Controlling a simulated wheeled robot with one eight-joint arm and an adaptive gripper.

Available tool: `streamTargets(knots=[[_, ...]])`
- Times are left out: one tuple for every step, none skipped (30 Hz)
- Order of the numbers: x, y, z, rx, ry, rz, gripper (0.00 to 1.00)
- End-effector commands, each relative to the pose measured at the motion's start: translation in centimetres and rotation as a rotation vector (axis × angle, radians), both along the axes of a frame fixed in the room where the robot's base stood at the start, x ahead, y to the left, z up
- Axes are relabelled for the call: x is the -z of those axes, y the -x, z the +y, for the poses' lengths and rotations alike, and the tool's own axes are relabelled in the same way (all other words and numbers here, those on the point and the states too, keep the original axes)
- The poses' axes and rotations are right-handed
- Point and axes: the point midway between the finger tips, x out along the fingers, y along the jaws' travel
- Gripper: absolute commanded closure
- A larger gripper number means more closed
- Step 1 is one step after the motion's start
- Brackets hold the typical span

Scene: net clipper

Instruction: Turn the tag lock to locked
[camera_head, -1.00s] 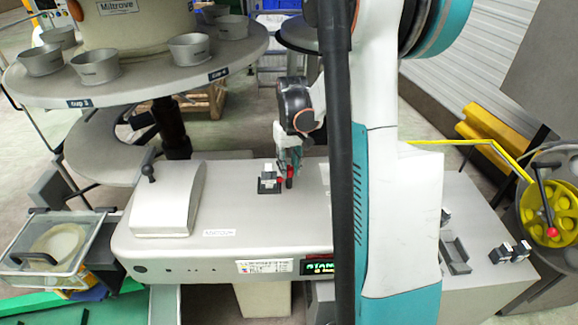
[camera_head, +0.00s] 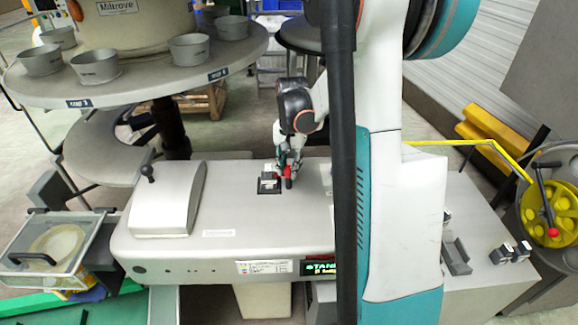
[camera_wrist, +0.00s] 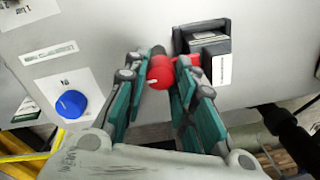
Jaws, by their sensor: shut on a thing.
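The tag lock (camera_head: 268,186) is a small black block with a light grey tag, on top of the grey machine housing. In the wrist view its black frame (camera_wrist: 186,42) holds a grey-black block with a white label, and red shows beside it. A round red knob (camera_wrist: 160,74) sits just left of the frame in that view. My gripper (camera_wrist: 164,66) has its teal-lined fingers on either side of the knob and is shut on it. In the head view my gripper (camera_head: 287,168) comes down at the lock's right side. The fingers hide part of the lock's red parts.
A turntable with metal cups (camera_head: 97,66) stands behind left. A curved cover with a black handle (camera_head: 166,200) lies left on the housing. A blue knob (camera_wrist: 71,103) is near my gripper. A yellow wheel (camera_head: 545,215) stands far right.

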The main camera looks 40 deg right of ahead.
Motion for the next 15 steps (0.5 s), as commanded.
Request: streamTargets(knots=[[-0.05, -0.08, -0.05, 0.011, 0.001, -0.002, 0.99], [-0.05, -0.08, -0.05, 0.017, 0.001, -0.002, 0.99], [-0.05, -0.08, -0.05, 0.023, 0.002, -0.002, 0.99], [-0.05, -0.08, -0.05, 0.026, 0.001, -0.002, 0.99], [-0.06, -0.08, -0.05, 0.029, 0.001, -0.002, 0.99], [-0.06, -0.08, -0.05, 0.032, 0.001, -0.002, 0.99], [-0.06, -0.08, -0.05, 0.034, 0.001, -0.002, 0.99], [-0.06, -0.09, -0.06, 0.035, 0.001, -0.002, 0.99], [-0.06, -0.09, -0.06, 0.036, 0.001, -0.002, 0.99], [-0.06, -0.09, -0.06, 0.036, 0.001, -0.002, 0.99], [-0.06, -0.09, -0.06, 0.036, 0.001, -0.002, 0.99], [-0.06, -0.09, -0.07, 0.036, 0.001, -0.002, 0.99], [-0.06, -0.09, -0.07, 0.036, 0.001, -0.002, 0.99], [-0.06, -0.09, -0.07, 0.036, 0.002, -0.002, 0.99], [-0.06, -0.09, -0.07, 0.036, 0.002, -0.002, 0.99]])
